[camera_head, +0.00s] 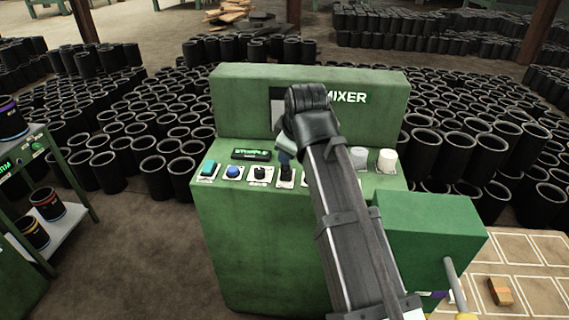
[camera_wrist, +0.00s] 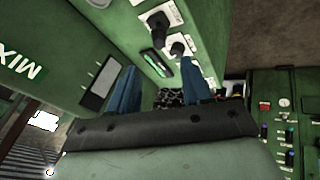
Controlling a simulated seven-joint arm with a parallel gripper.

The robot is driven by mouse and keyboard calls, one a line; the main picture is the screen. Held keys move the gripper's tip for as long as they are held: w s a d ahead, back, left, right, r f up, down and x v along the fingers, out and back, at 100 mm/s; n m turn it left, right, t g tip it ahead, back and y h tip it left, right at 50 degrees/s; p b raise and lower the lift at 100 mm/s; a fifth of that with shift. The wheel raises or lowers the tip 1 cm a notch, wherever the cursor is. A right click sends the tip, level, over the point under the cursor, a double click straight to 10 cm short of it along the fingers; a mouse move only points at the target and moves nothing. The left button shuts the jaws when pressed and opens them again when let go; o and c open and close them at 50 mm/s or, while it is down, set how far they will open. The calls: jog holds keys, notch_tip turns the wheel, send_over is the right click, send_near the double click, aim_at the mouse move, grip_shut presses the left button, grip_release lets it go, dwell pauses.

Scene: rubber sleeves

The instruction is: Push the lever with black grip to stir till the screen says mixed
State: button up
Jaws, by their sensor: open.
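The green mixer (camera_head: 235,105) stands in the middle of the head view. A small black display (camera_head: 251,154) on its control deck has green lettering too small to read surely; a lit green display also shows in the wrist view (camera_wrist: 160,61). A black upright control (camera_head: 286,174), perhaps the black-grip lever, stands on the deck just below my gripper (camera_head: 287,146). In the wrist view my gripper (camera_wrist: 160,88) is open, its blue fingers apart, with no held object visible. Black controls (camera_wrist: 158,21) show beyond the fingers. My arm hides part of the deck.
A teal button (camera_head: 209,168), blue button (camera_head: 233,171) and black knob (camera_head: 260,173) line the deck's left. A white cylinder (camera_head: 387,161) stands at right. A grey rod (camera_head: 455,280) stands beside the green box (camera_head: 430,220). Black sleeves (camera_head: 160,175) crowd the floor.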

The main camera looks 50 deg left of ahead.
aim_at(285, 168)
jog(key=x, duration=1.1)
jog(key=shift+r, duration=0.1)
grip_shut()
dwell(0.5)
